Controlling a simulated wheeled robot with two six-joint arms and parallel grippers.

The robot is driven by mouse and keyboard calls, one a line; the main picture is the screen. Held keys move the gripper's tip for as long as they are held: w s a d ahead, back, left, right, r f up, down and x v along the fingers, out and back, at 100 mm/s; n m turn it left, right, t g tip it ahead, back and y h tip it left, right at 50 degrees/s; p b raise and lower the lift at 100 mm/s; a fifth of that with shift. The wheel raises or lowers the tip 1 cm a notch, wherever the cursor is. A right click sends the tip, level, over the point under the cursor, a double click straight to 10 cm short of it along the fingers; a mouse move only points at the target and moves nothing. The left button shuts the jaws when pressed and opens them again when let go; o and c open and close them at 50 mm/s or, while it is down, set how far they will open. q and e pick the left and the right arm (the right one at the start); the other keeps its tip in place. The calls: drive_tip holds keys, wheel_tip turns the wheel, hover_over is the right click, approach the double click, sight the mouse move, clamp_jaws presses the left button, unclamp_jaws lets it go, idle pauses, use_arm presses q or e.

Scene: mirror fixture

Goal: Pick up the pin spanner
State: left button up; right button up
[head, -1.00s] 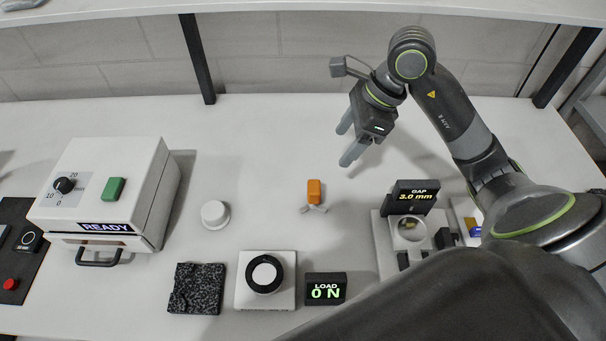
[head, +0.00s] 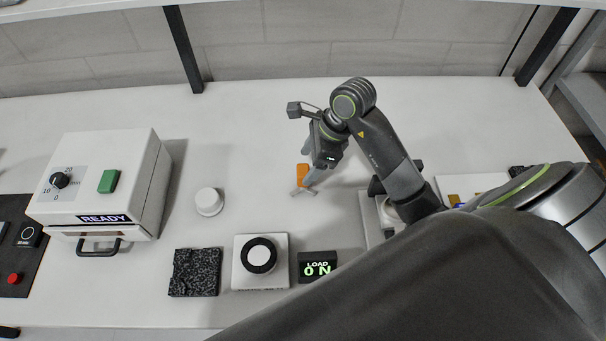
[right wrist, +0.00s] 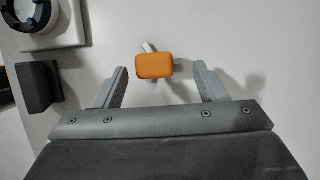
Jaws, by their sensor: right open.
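The pin spanner has an orange block-shaped handle and a grey forked foot, and stands upright on the table. The right gripper is open and the fingers look apart from the handle. My left gripper is not in view.
A white puck (head: 209,201) lies left of the spanner. In front stand a dark stone block (head: 194,272), a white plate with a black ring (head: 281,272) and a load display (head: 317,266). A white READY box (head: 140,180) stands left. Bare table lies behind the spanner.

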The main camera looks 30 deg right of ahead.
sight(304, 169)
drive_tip(key=x, duration=0.1)
drive_tip(key=p+x, duration=0.1)
drive_tip(key=x, duration=0.1)
drive_tip(key=p+x, duration=0.1)
drive_tip(key=shift+s+a+f, duration=0.1)
drive_tip(key=shift+s+a, duration=0.15)
drive_tip(key=shift+a, duration=0.1)
drive_tip(key=shift+a+f, duration=0.1)
drive_tip(key=shift+f, duration=0.3)
drive_tip(key=shift+w, duration=0.1)
drive_tip(key=shift+c, duration=0.3)
drive_tip(key=c, duration=1.2)
